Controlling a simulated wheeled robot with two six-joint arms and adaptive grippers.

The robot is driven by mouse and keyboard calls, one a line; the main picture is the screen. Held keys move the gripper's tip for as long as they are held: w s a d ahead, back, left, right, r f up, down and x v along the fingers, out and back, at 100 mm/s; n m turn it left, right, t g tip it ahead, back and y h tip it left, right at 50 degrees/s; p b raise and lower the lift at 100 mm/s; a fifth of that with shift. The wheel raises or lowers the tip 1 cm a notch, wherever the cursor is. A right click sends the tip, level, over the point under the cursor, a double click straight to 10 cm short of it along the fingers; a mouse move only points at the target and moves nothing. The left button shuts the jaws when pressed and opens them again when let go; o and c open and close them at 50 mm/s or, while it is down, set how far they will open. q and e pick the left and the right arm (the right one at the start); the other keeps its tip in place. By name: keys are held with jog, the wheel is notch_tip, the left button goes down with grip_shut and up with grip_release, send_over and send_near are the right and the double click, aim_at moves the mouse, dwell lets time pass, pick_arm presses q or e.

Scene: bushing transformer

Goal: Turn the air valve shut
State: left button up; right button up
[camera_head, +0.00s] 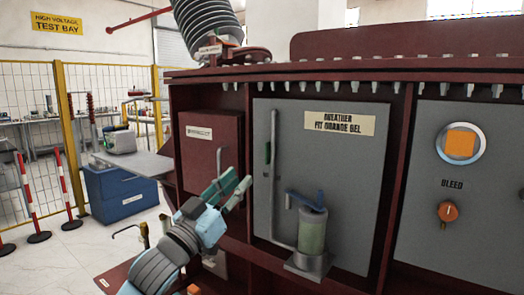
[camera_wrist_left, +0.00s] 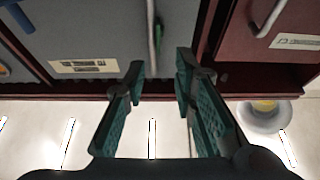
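No part I can read is labelled as the air valve. A green lever (camera_head: 267,153) sits on the upright grey pipe (camera_head: 274,190) of the breather panel. The green lever (camera_wrist_left: 158,32) also shows in the left wrist view, beyond the fingertips. A blue lever (camera_head: 305,200) tops the greenish breather canister (camera_head: 311,232), right of the pipe. My left gripper (camera_head: 237,184) is open and empty, left of the pipe and slightly lower than the green lever. Its two teal fingers (camera_wrist_left: 160,77) are apart with nothing between them in the wrist view. My right gripper is not in view.
A dark red door (camera_head: 212,150) with a handle is left of the grey breather panel (camera_head: 350,190). An orange bleed knob (camera_head: 447,211) is on the right panel. A red ledge runs below the panels.

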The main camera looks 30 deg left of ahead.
aim_at(269, 153)
pick_arm(q)
jog(key=p+x, duration=0.1)
jog(key=x, duration=0.9)
jog(key=shift+w+d, duration=0.15)
jog(key=shift+w, duration=0.1)
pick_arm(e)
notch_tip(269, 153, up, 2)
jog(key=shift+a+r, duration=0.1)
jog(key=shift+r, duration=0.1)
pick_arm(q)
grip_shut()
